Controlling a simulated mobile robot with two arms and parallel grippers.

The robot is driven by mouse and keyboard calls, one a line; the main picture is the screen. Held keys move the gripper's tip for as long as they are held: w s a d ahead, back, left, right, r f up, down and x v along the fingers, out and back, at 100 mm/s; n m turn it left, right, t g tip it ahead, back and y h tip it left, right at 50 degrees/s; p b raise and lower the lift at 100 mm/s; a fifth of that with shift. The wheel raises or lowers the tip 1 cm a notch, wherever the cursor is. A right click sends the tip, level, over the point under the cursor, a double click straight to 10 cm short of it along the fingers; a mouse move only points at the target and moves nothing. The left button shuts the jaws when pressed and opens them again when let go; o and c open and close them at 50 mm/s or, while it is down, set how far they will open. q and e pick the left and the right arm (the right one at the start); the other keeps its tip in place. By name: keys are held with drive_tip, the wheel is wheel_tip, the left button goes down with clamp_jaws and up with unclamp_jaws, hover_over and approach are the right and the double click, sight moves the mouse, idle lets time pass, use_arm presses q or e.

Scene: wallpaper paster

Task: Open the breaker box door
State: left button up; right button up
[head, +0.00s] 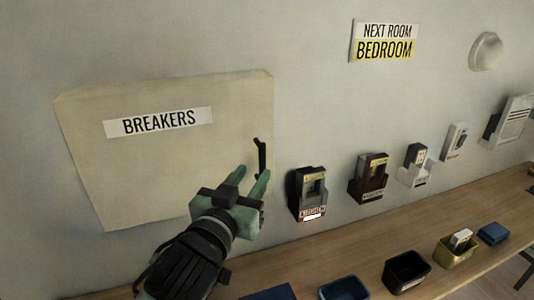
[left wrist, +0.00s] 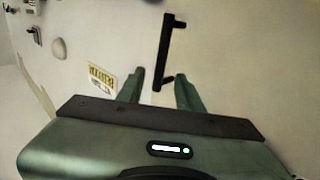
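The breaker box door (head: 150,165) is a cream panel on the wall, labelled BREAKERS, and it looks shut. Its black bar handle (head: 261,158) is at the door's right side. The handle also shows in the left wrist view (left wrist: 165,50). My left gripper (head: 254,178) is open at the lower part of the handle. In the left wrist view its two green fingers (left wrist: 158,88) are apart, with the handle's lower end between or just beyond their tips. Contact cannot be told. My right gripper is not in view.
Several switch boxes (head: 310,190) are mounted on the wall to the right. A wooden shelf (head: 370,240) runs below, with a black bin (head: 407,271), a blue bin (head: 343,289) and a gold bin (head: 456,251). A NEXT ROOM BEDROOM sign (head: 384,41) hangs above.

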sight(261, 162)
use_arm(q)
drive_tip(key=x, duration=0.2)
drive_tip(key=p+x, duration=0.1)
drive_tip(key=shift+w+r, duration=0.1)
drive_tip(key=shift+r, duration=0.15)
drive_tip(key=x, duration=0.2)
drive_tip(key=shift+w+d+f+p, duration=0.1)
drive_tip(key=shift+w+f+p, duration=0.05)
drive_tip(key=shift+w+p, duration=0.15)
drive_tip(key=shift+w+d, duration=0.15)
drive_tip(key=shift+w, duration=0.3)
clamp_jaws()
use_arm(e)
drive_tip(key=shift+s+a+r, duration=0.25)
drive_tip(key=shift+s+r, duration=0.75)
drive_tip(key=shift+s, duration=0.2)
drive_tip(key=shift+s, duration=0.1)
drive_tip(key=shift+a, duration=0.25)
